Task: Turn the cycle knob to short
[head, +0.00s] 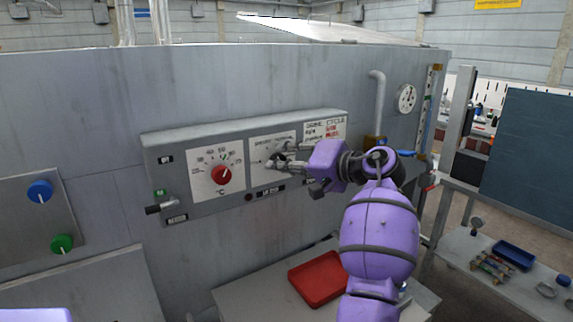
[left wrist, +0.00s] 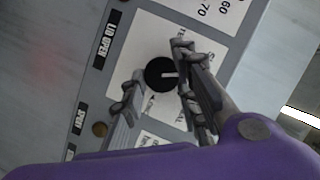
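The cycle knob (left wrist: 158,75) is round and black with a white pointer line, set on a white dial plate (head: 262,149) on the grey control panel. In the left wrist view its line points to the right of the picture. My left gripper (head: 278,161) is at this dial; in the left wrist view its two grey fingers (left wrist: 155,68) are spread, one on each side of the knob. I cannot tell whether they touch it. The gripper mostly hides the knob in the head view, and the dial words are partly covered. My right gripper is not in view.
A red temperature knob (head: 222,175) is left of the cycle dial. A lever handle (head: 160,208) juts from the panel's lower left. Blue (head: 40,191) and green (head: 62,244) knobs are further left. A red tray (head: 318,279) lies on the table below. A pipe (head: 378,105) rises at right.

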